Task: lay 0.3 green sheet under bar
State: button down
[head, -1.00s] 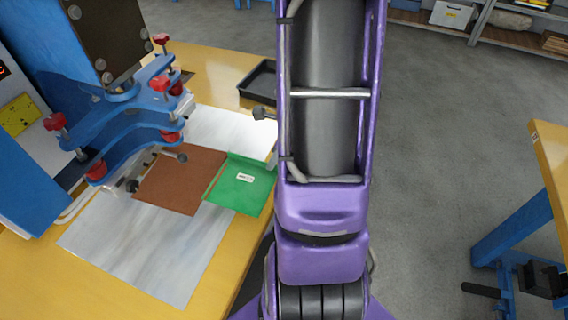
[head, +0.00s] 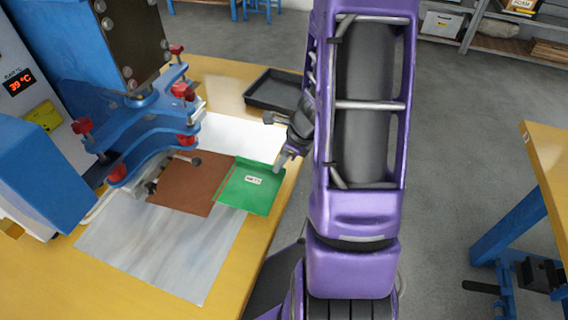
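The green sheet (head: 246,200) lies flat on the light plate, its left edge against the brown sheet (head: 183,184). It carries a small white label (head: 253,180). The blue clamp bar (head: 158,147) with red knobs stands over the far left part of the brown sheet; the green sheet lies to the right of it. My gripper (head: 281,163) is at the green sheet's far right corner, mostly hidden behind my purple arm. I cannot tell whether its fingers are open or touch the sheet.
The light plate (head: 150,250) is bare in front of the brown sheet. A black tray (head: 272,92) sits at the table's far edge. A press display (head: 19,82) reads 39 °C. Another yellow table (head: 548,160) stands at right, with open floor between.

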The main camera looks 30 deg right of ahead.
jog(key=s+d+b, duration=0.1)
jog(key=s+d, duration=0.7)
jog(key=s, duration=0.1)
jog(key=shift+s+d+b, duration=0.2)
jog(key=shift+s+b, duration=0.15)
jog(key=shift+s, duration=0.05)
dwell(0.7)
